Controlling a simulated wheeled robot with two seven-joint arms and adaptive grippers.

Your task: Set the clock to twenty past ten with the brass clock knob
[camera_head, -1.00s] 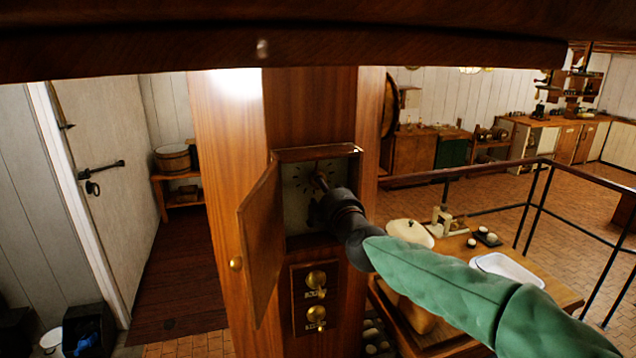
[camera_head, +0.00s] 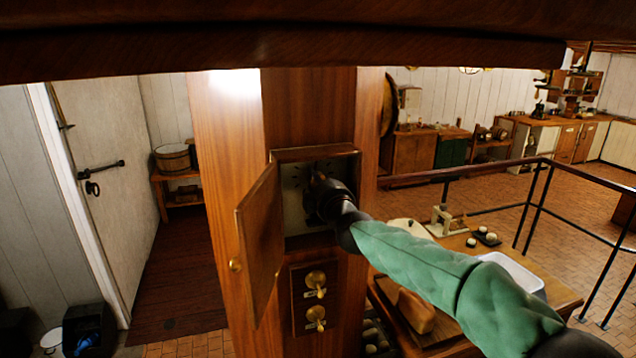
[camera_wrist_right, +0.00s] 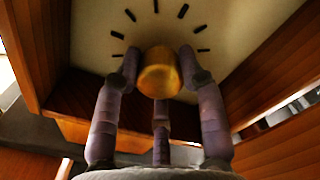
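The clock face (camera_wrist_right: 225,25) is pale with dark hour marks and sits inside an open wooden wall box (camera_head: 316,153). The brass clock knob (camera_wrist_right: 159,74) stands out from the face in the right wrist view. My right gripper (camera_wrist_right: 160,72) has its fingers around the knob, one against each side and a third below, and looks shut on it. In the head view my right gripper (camera_head: 322,196) reaches into the box and hides the knob and much of the face. I cannot make out the clock hands. My left gripper is not in view.
The box's wooden door (camera_head: 260,240) hangs open to the left of my right arm. Below the box is a panel with two brass switches (camera_head: 316,295). A table (camera_head: 455,340) with a white tray (camera_head: 515,272) lies under my arm. A railing (camera_head: 460,172) runs behind.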

